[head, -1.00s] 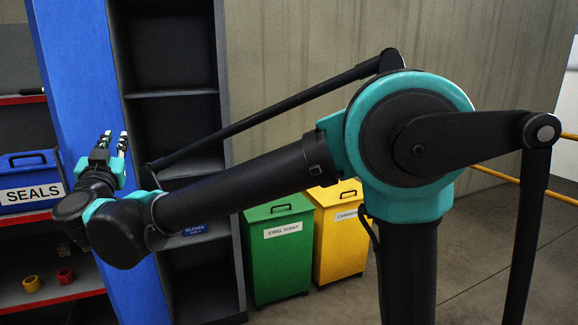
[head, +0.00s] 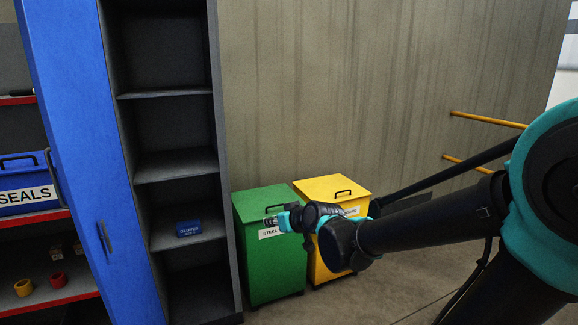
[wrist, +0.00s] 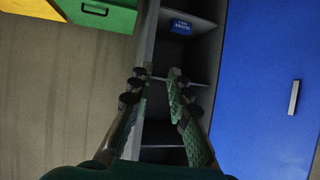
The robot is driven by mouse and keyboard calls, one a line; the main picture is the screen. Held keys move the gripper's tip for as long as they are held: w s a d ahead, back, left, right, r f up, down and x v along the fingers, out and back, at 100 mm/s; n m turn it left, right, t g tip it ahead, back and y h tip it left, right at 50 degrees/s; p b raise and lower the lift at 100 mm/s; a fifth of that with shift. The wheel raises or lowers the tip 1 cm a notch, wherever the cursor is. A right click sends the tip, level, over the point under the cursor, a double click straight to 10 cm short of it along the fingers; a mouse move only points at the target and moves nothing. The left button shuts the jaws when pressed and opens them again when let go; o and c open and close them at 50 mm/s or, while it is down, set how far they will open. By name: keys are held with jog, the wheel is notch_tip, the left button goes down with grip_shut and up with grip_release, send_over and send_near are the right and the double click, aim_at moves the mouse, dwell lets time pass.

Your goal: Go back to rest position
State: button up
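My gripper (head: 275,216) shows in the head view in front of the green bin, pointing left toward the open cabinet. In the wrist view its two fingers (wrist: 158,78) stand apart with nothing between them. Grey shelf surfaces show through the gap. My arm reaches in from the right side of the head view, with its teal joint cut off by the frame edge.
A dark cabinet (head: 178,165) has an open blue door (head: 85,130) and a small blue box (head: 189,229) inside. A green bin (head: 275,275) and yellow bin (head: 329,188) stand beside it. Left is a blue SEALS box (head: 28,180). Yellow rails (head: 488,120) are at right.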

jog(key=s+d+f+m+g+h, duration=0.3)
jog(key=s+d+f, duration=0.5)
jog(key=d, duration=0.4)
jog(key=s+d+f+m+g+h, duration=0.2)
jog(key=s+d+f+m+h, duration=0.1)
jog(key=s+d+f, duration=0.5)
jog(key=s+d+h, duration=0.1)
jog(key=d, duration=0.2)
jog(key=shift+d+f+g, duration=0.35)
jog(key=shift+g, duration=0.05)
jog(key=shift+d, duration=0.1)
